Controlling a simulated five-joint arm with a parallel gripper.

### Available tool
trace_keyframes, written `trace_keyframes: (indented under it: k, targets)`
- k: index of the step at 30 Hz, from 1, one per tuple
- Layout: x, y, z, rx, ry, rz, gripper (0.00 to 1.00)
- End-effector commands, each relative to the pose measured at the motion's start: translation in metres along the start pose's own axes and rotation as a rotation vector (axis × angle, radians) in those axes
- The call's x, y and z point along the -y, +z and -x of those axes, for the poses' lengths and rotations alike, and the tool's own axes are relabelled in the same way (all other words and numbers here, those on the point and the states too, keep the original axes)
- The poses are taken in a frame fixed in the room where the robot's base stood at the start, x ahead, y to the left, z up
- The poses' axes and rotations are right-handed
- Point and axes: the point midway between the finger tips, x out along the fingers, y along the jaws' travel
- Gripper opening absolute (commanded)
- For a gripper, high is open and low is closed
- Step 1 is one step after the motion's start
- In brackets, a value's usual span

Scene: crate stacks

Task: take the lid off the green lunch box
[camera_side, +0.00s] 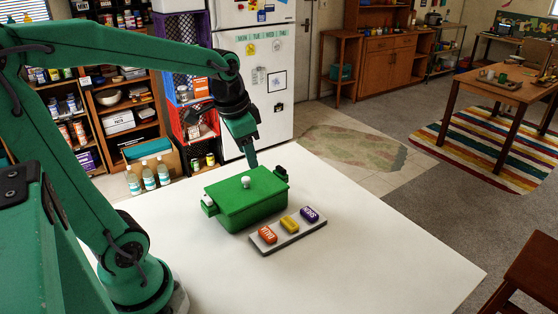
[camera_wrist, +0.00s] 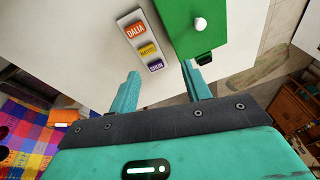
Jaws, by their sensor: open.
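The green lunch box (camera_side: 250,217) stands on the white table. Its green lid (camera_side: 225,188) is on top, with a small white knob (camera_side: 246,182) in the middle. A dark latch (camera_side: 280,173) shows at its right end and a pale one (camera_side: 209,204) at its left. My gripper (camera_side: 252,165) is above the far side of the box, behind the knob, apparently not touching it. In the wrist view the lid (camera_wrist: 180,12), the knob (camera_wrist: 199,24) and a dark latch (camera_wrist: 203,58) show beyond my two spread fingers (camera_wrist: 163,85). Nothing is between the fingers.
A grey strip (camera_side: 290,237) with orange, yellow and purple name blocks lies close in front of the box on the right. The table (camera_side: 365,245) is clear to the right and front. A fridge (camera_side: 265,80) and shelves stand behind it.

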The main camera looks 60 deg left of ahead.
Motion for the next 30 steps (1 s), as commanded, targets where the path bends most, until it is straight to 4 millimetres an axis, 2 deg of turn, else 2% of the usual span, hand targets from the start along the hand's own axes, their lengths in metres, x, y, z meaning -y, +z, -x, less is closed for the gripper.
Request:
trace_keyframes:
  k: [7,15,21,30]
  targets:
    - [0.043,-0.012,-0.030,0.102,0.035,-0.069,0.48]
    - [0.085,-0.015,-0.064,0.184,0.090,-0.140,0.48]
    - [0.100,-0.014,-0.077,0.207,0.113,-0.167,0.48]
    - [0.101,-0.013,-0.083,0.211,0.118,-0.173,0.48]
